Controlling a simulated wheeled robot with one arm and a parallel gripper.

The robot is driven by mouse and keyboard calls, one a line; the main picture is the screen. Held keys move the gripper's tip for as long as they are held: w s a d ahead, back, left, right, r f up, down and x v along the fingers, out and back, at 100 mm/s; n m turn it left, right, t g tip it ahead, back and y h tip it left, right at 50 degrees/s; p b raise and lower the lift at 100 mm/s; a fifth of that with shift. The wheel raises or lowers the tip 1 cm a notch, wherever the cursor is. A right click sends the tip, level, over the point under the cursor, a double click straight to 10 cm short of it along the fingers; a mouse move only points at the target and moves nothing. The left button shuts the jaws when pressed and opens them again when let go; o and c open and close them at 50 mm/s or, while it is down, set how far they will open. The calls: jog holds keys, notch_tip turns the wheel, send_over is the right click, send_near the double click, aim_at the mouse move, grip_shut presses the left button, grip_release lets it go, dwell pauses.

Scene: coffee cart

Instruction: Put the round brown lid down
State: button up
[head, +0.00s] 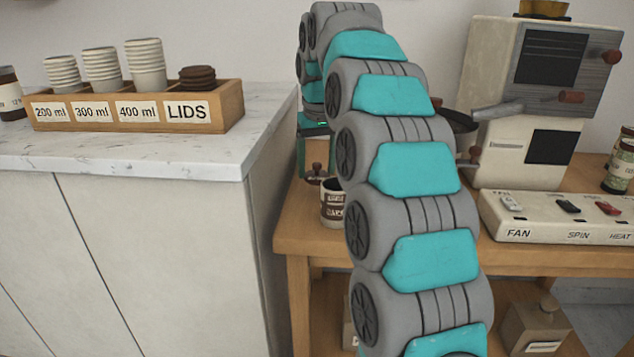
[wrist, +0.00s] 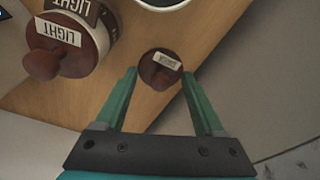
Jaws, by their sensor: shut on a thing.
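The round brown lid (wrist: 152,76) is between the two green fingertips of my gripper (wrist: 160,74) in the wrist view. It carries a small pale label, too small to read. My gripper is shut on it, above the wooden table (wrist: 228,45). To the left is a brown lid with a knob and a "LIGHT" label (wrist: 60,40), on a canister. In the head view my arm hides most of my gripper. A canister with a dark label (head: 333,213) stands on the table's left part, beside a brown knobbed piece (head: 317,174).
Part of a white round container (wrist: 163,3) shows at the wrist view's top edge. A coffee machine (head: 505,140) and a switch panel (head: 550,222) stand right on the table. The marble counter (head: 200,160) at left holds a wooden cup and lid box (head: 232,103).

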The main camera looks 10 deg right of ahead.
aim_at(317, 171)
jog(key=shift+f, duration=2.1)
jog(key=shift+f, duration=0.15)
jog(key=o, duration=1.3)
jog(key=shift+r, duration=0.2)
